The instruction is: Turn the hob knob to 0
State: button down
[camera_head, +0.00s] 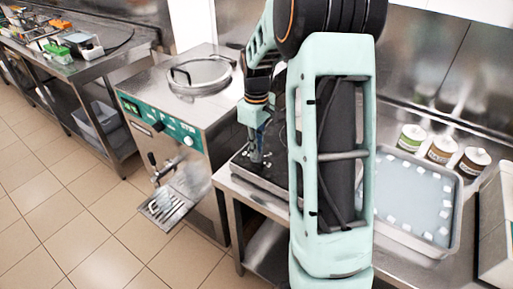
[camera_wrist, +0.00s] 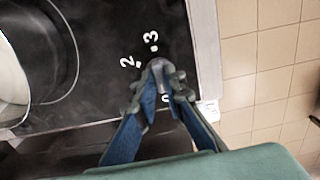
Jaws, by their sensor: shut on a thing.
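The hob (camera_wrist: 85,60) has a dark top with white marks by its knob. The small grey knob (camera_wrist: 157,66) sits near the hob's edge, with "2" and "3" above it and a mark that looks like "0" below, partly hidden by my fingers. My gripper (camera_wrist: 160,80) is shut on the knob, its fingertips on either side of it. Where the knob points is hard to tell. In the head view my gripper (camera_head: 258,162) reaches down onto the front of the hob (camera_head: 262,182); the knob is hidden there.
A batch freezer (camera_head: 190,100) with a green panel stands left of the hob. A metal tray (camera_head: 412,247) with white pieces and several tubs (camera_head: 441,149) are on the right. A pale round vessel (camera_wrist: 10,85) is at the wrist view's left edge.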

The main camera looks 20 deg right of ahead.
jog(key=c, duration=2)
grip_release()
notch_tip(320, 180, up, 12)
jog(key=shift+r, duration=0.1)
